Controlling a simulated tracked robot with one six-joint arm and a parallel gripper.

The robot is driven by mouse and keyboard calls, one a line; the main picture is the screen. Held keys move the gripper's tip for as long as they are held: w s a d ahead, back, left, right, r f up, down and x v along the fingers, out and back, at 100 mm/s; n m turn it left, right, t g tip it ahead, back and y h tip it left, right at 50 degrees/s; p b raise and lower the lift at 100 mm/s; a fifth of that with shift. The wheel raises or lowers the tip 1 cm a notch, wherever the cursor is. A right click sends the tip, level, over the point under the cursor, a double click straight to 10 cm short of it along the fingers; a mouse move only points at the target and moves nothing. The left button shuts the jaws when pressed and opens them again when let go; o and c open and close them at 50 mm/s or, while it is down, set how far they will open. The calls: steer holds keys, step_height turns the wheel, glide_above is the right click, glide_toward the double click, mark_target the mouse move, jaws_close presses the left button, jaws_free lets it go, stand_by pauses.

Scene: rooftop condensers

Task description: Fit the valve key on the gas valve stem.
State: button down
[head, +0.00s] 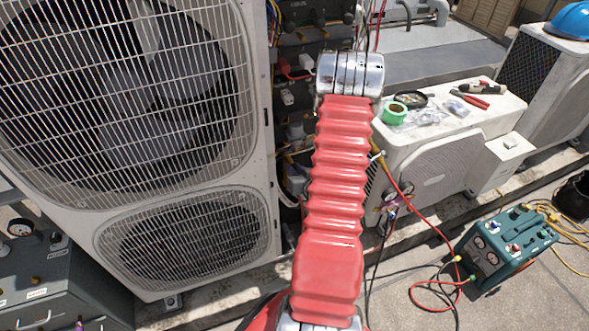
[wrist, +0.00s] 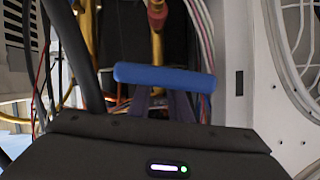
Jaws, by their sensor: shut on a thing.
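The valve key shows as a blue bar handle (wrist: 165,79) in the middle of the wrist view, lying across and slightly tilted. My gripper (wrist: 167,100) is shut on it; its dark fingers reach up to the bar from the dark palm at the bottom. The key's socket end is hidden. Beyond the bar, a vertical brass pipe with a reddish fitting (wrist: 157,16) stands near the top centre. I cannot tell whether this is the gas valve stem, or whether the key touches it. In the head view my red-sleeved arm hides my gripper and the key.
A large condenser with fan grilles (head: 262,110) stands left, its open wiring bay (head: 305,30) behind my arm. A smaller unit (head: 425,165) carries tape and tools. A teal machine (head: 505,245) with red and yellow hoses sits on the right. Dark hose (wrist: 75,50) and cables flank the wrist view.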

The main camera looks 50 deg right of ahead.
steer(key=shift+s+a, duration=0.35)
steer(key=shift+s, duration=0.3)
steer(key=shift+s+a, duration=0.35)
steer(key=shift+s, duration=0.3)
stand_by(0.5)
steer(key=shift+s+a, duration=0.5)
steer(key=shift+s, duration=0.35)
steer(key=shift+s+a, duration=0.5)
steer(key=shift+s, duration=0.3)
steer(key=c, duration=2.2)
jaws_free()
jaws_close()
